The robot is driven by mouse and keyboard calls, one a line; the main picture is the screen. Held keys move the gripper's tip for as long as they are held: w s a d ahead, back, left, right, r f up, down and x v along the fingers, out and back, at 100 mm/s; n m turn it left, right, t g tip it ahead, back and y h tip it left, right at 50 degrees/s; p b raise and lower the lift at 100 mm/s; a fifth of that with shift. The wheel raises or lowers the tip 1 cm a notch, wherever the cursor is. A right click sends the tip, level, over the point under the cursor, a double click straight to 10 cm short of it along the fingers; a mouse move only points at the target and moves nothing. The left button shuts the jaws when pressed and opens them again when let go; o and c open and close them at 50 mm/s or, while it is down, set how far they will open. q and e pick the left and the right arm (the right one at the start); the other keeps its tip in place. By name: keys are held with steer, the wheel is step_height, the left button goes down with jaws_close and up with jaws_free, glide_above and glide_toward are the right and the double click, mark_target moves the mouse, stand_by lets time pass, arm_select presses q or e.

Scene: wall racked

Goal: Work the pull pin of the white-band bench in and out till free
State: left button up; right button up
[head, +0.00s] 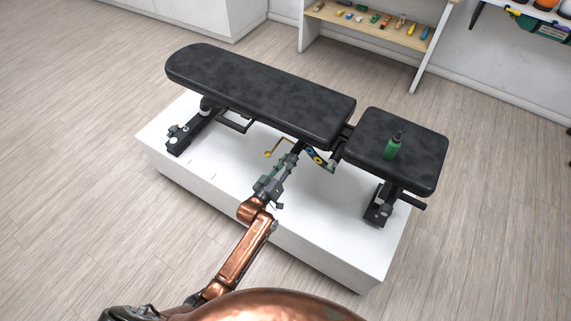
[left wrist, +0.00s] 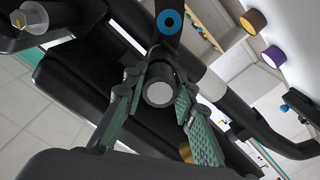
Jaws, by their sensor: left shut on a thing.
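The black weight bench has a long back pad (head: 260,92) and a shorter seat pad (head: 410,150) and stands on a white platform (head: 335,250). My left gripper (head: 292,158) reaches under the gap between the pads from the front. In the left wrist view its green-padded fingers (left wrist: 160,86) are closed on both sides of a dark round knob with a grey end face, the pull pin (left wrist: 159,94). A pale band (left wrist: 212,84) shows on the frame tube right of it. How far the pin is out cannot be told. My right gripper is not in view.
A yellow-ended lever (head: 268,154) sits just left of my left gripper, and a bracket with coloured rings (head: 316,159) just right. A shelf with small tools (head: 385,25) stands behind. The floor around the platform is clear.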

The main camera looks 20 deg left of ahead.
arm_select(q)
steer(key=shift+s+a, duration=0.15)
steer(key=shift+s, duration=0.25)
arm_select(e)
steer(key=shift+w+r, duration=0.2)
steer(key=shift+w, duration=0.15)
arm_select(q)
steer(key=shift+s+a+p, duration=0.2)
steer(key=shift+s+p, duration=0.35)
steer(key=shift+s, duration=0.05)
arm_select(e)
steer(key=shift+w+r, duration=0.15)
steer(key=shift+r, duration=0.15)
arm_select(q)
steer(key=o, duration=1.2)
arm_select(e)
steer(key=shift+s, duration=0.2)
arm_select(q)
steer(key=shift+s, duration=0.1)
steer(key=v, duration=1.1)
steer(key=shift+s, duration=0.4)
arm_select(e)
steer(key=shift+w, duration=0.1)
arm_select(q)
steer(key=shift+a, duration=0.1)
